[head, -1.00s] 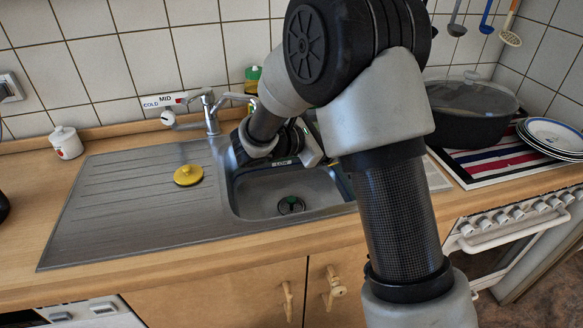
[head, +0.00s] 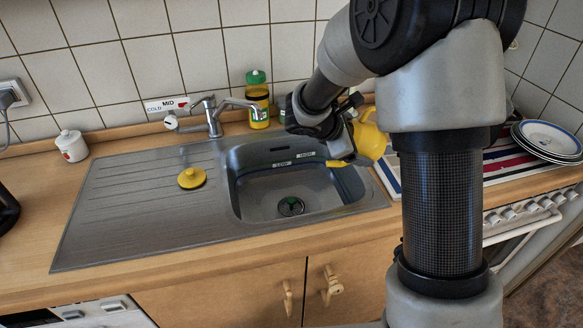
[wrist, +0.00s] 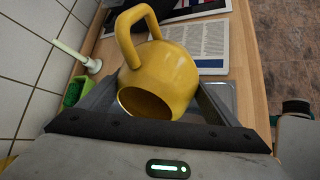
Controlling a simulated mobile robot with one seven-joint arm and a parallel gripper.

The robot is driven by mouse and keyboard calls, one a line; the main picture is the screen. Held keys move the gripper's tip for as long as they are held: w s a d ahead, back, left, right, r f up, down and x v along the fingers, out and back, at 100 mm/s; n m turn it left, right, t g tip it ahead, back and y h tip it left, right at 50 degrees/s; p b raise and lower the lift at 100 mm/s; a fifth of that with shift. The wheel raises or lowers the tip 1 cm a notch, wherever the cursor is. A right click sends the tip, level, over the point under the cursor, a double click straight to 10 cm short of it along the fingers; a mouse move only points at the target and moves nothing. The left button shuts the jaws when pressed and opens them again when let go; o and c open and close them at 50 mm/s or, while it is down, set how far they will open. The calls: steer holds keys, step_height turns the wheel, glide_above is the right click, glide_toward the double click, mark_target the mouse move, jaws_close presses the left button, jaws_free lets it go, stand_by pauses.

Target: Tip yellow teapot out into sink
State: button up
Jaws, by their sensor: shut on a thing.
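The yellow teapot (head: 371,139) is without its lid and tilted at the right end of the sink. A yellow tip (head: 338,163), seemingly its spout, shows below my gripper over the basin's right side. My gripper (head: 347,148) is shut on the teapot, mostly hiding its left side. In the wrist view the teapot (wrist: 170,75) sits between the fingers (wrist: 158,98), its round opening turned toward the camera and its handle above. The sink basin (head: 265,203) shows a dark drain; no liquid can be made out.
A yellow lid (head: 192,178) lies on the drainboard (head: 120,205). The faucet (head: 213,118) stands behind the sink, with a yellow bottle with a green cap (head: 258,100) beside it. Stacked plates (head: 550,138) are at right. A white jar (head: 71,146) stands at left.

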steer(key=shift+r, duration=0.1)
steer(key=shift+d+y+p, duration=0.3)
steer(key=shift+d+p, duration=0.05)
steer(key=shift+p, duration=0.25)
steer(key=shift+d+g+y+p, duration=0.3)
steer(key=shift+y+p, duration=0.1)
steer(key=shift+p, duration=0.15)
steer(key=shift+w+d+f+m+y+p, duration=0.1)
steer(key=shift+d+f+m+y+p, duration=0.2)
steer(key=shift+f+y+p, duration=0.3)
steer(key=shift+a+f, duration=0.1)
steer(key=shift+f, duration=0.1)
